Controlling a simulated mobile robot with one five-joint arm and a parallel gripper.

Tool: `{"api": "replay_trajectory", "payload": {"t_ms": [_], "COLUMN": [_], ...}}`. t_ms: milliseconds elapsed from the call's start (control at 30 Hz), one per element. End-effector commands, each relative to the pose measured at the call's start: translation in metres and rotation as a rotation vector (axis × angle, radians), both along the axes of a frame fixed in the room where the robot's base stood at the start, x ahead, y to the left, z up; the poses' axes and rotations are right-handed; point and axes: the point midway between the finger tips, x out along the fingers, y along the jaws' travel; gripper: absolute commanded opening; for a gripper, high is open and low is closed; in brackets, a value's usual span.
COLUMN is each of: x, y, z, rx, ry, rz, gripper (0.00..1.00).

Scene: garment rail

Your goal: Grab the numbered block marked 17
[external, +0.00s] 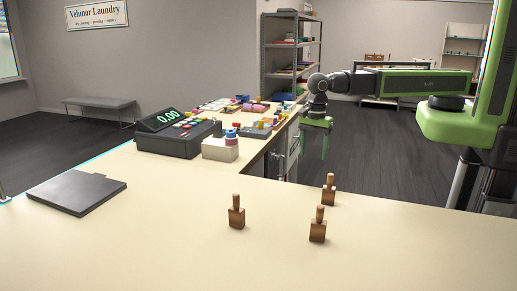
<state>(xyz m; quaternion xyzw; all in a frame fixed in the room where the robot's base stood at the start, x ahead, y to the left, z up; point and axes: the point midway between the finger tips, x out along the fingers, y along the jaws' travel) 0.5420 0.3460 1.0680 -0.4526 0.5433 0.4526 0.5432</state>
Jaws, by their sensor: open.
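Three small brown wooden blocks with upright pegs stand on the cream counter (160,245). One block (237,217) is at the left, one block (318,231) is at the front right, and one block (329,195) is behind it near the counter's edge. No number can be read on any of them from here, so I cannot tell which is marked 17. My gripper (317,150) has green fingers pointing down. It is open and empty, above and behind the blocks, beyond the counter's far edge.
A dark flat pad (77,192) lies on the left of the counter. Many coloured items lie beyond. The counter around the blocks is clear.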

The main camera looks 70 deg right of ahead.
Motion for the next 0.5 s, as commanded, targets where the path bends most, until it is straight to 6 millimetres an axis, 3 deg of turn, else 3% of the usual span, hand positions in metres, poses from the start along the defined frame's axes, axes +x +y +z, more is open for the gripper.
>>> {"api": "replay_trajectory", "payload": {"t_ms": [33,100,200,300,500], "x": [-0.020,-0.045,-0.070,-0.080,-0.080], "y": [0.032,0.062,0.087,0.096,0.096], "z": [0.040,0.057,0.069,0.070,0.060], "rx": [0.000,-0.001,-0.001,0.000,0.000], "ry": [0.000,0.000,0.000,0.000,0.000], "rz": [0.063,0.128,0.187,0.211,0.213], "gripper": [0.65,0.65,0.65,0.65,0.65]}}
